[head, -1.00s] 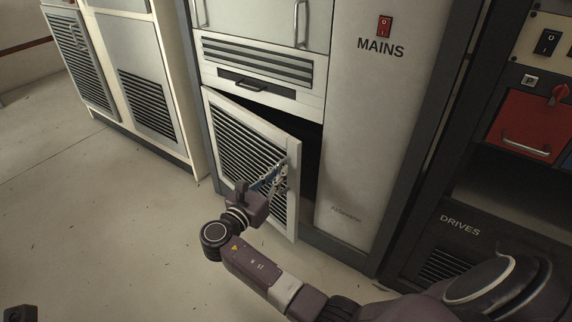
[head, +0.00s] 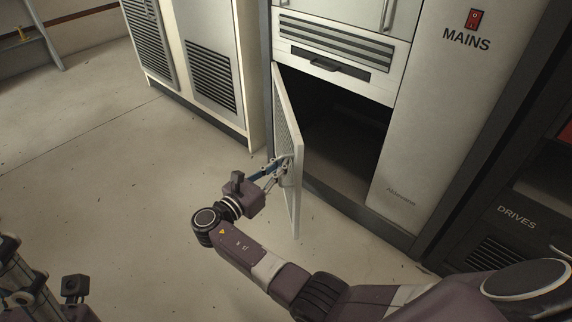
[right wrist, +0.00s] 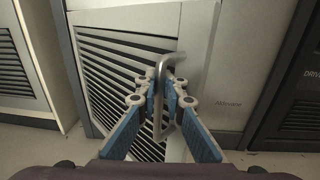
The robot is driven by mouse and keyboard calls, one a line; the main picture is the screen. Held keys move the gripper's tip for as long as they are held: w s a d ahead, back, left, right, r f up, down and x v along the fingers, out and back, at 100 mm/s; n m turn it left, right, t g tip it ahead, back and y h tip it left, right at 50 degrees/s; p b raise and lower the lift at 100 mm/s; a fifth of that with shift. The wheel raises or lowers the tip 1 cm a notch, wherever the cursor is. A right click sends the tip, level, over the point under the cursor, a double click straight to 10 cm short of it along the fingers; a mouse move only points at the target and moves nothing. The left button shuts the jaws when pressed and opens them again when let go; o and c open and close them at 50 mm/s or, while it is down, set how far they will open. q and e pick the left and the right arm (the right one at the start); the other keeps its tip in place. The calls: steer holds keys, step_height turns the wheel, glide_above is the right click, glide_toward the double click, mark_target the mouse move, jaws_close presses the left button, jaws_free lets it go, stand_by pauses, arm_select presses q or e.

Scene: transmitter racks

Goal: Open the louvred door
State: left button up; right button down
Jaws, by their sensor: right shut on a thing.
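The louvred door (head: 287,120) stands swung well out from its cabinet in the head view, seen almost edge-on, with the dark opening (head: 340,130) bare to its right. In the right wrist view, the door (right wrist: 105,75) shows its dark slats and a metal bar handle (right wrist: 158,95). My right gripper (head: 284,166) is at the door's free edge; in the right wrist view, its blue fingers (right wrist: 166,95) are closed around the handle. Part of my left arm shows at the bottom left of the head view, with its fingers out of frame.
A drawer front with a dark handle (head: 325,64) is above the opening. The grey MAINS panel (head: 440,120) stands to the right, and the DRIVES rack (head: 510,225) beyond it. Another louvred cabinet (head: 210,60) stands at left. The floor (head: 120,180) left of the door is clear.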

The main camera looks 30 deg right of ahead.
steer(key=shift+s+f, duration=0.2)
steer(key=shift+f, duration=0.05)
steer(key=c, duration=2.1)
jaws_free()
steer(key=shift+a+r, duration=0.1)
steer(key=shift+r, duration=0.05)
steer(key=shift+w+r, duration=0.1)
steer(key=shift+r, duration=0.05)
